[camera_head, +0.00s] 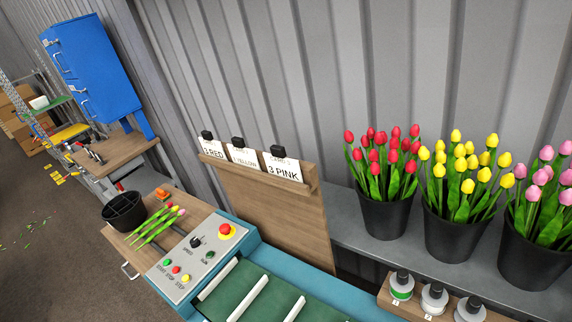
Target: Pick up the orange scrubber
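A small orange object (162,194), which looks like the scrubber, lies on the wooden side table (118,240) at the left. It is near the table's far edge, behind a few loose tulips (158,226) and to the right of a black divided bucket (124,211). It is too small to make out in detail. My gripper is not in view.
A control panel (197,257) with a red stop button and a green conveyor (262,300) adjoin the side table. Buckets of red (385,217), yellow (455,236) and pink tulips (533,252) stand on a grey shelf. Floor is open at left.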

